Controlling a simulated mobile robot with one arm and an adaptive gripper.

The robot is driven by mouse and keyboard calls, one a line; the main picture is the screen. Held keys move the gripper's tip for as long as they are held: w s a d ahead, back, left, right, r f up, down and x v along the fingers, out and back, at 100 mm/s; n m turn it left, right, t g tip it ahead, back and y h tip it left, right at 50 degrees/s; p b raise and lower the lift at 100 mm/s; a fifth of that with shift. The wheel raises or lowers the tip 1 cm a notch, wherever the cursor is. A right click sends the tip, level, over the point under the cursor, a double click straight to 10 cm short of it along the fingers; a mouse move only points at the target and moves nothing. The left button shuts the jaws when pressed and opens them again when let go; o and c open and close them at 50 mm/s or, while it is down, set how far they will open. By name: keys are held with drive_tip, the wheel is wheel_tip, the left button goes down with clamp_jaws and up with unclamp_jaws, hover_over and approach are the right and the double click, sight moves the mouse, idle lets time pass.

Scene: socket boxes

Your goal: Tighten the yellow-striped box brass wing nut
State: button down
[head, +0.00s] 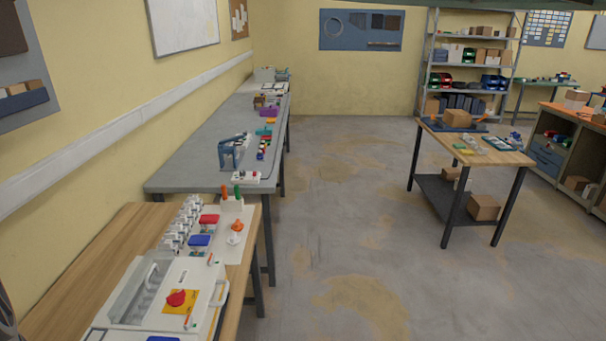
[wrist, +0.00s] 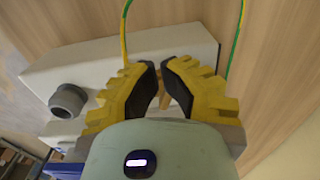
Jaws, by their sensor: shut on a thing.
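In the wrist view my gripper (wrist: 161,72) has yellow stepped fingers with black pads, closed in on a small brass-coloured piece (wrist: 164,98), which looks like the brass wing nut. The fingers and the pale gripper body hide most of it. Behind the fingers is a white box (wrist: 120,52) with a grey round fitting (wrist: 68,101) on its left part. A green-and-yellow striped wire (wrist: 125,30) loops up on both sides of the fingertips. The box's yellow stripe cannot be made out. My gripper does not show in the head view.
In the head view a white unit with a red rotary knob (head: 176,298) stands on the near wooden bench (head: 80,250). Several white sockets (head: 183,222) and red and blue parts stand behind it. A grey bench (head: 205,140) runs along the wall.

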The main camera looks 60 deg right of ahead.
drive_tip(key=shift+w+a+f+b, duration=0.1)
drive_tip(key=shift+w+f+b, duration=0.05)
drive_tip(key=shift+w+b, duration=0.4)
idle(0.4)
drive_tip(key=shift+w+a, duration=0.15)
drive_tip(key=shift+w, duration=0.05)
drive_tip(key=shift+w, duration=0.1)
idle(0.3)
